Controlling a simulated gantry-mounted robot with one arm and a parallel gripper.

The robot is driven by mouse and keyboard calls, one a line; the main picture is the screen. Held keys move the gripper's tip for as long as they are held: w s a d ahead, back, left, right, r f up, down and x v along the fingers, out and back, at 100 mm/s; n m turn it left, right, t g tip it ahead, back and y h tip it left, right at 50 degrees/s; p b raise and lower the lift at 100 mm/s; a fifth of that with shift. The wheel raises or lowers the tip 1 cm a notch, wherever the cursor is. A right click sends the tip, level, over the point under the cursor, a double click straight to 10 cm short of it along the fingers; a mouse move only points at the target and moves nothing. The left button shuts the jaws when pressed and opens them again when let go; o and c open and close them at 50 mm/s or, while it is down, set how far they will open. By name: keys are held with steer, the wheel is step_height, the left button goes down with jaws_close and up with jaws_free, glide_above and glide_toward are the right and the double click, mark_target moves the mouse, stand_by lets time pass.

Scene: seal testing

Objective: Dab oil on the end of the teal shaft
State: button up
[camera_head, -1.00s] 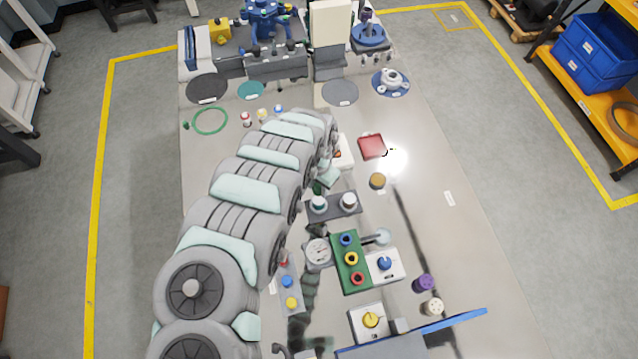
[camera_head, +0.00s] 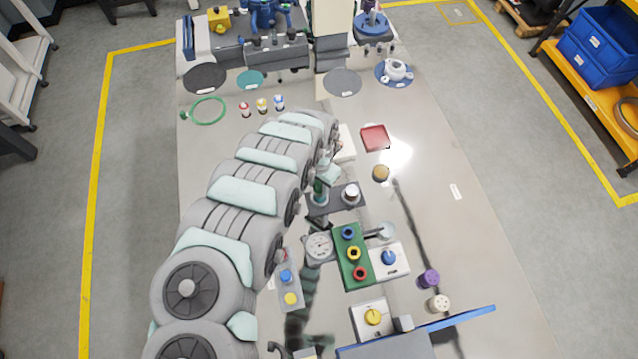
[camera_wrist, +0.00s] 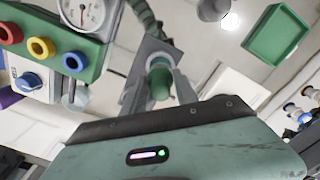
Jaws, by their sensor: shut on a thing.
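My gripper (camera_head: 321,184) is shut on a dark green, rounded piece, like a handle. The green piece (camera_wrist: 160,85) shows between the two fingers in the wrist view, with a paler teal ring (camera_wrist: 159,62) just past it. In the head view the gripper is over the left side of a dark block (camera_head: 334,204). The left post on that block, with a teal edge, is now mostly hidden. I take it for the teal shaft, but cannot tell surely. I cannot tell whether the green piece touches it. A pale-topped post (camera_head: 351,193) stands at the block's right.
A round gauge (camera_head: 319,245) and a green block with coloured rings (camera_head: 353,255) stand just in front. A red tray (camera_head: 375,137) and a brown-topped round pot (camera_head: 381,173) lie to the right. The table's right side is mostly clear.

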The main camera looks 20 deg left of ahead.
steer(key=shift+f+b, duration=0.35)
steer(key=shift+f, duration=0.15)
stand_by(0.5)
steer(key=shift+w+d, duration=0.2)
steer(key=shift+d, duration=0.05)
steer(key=shift+s+a+p, duration=0.35)
steer(key=shift+a+p, duration=0.1)
steer(key=shift+p, duration=0.1)
stand_by(0.4)
steer(key=shift+w+d, duration=0.35)
steer(key=shift+d, duration=0.1)
steer(key=shift+s+a, duration=0.15)
steer(key=shift+s+a+p, duration=0.2)
steer(key=shift+a+p, duration=0.05)
steer(key=shift+p, duration=0.05)
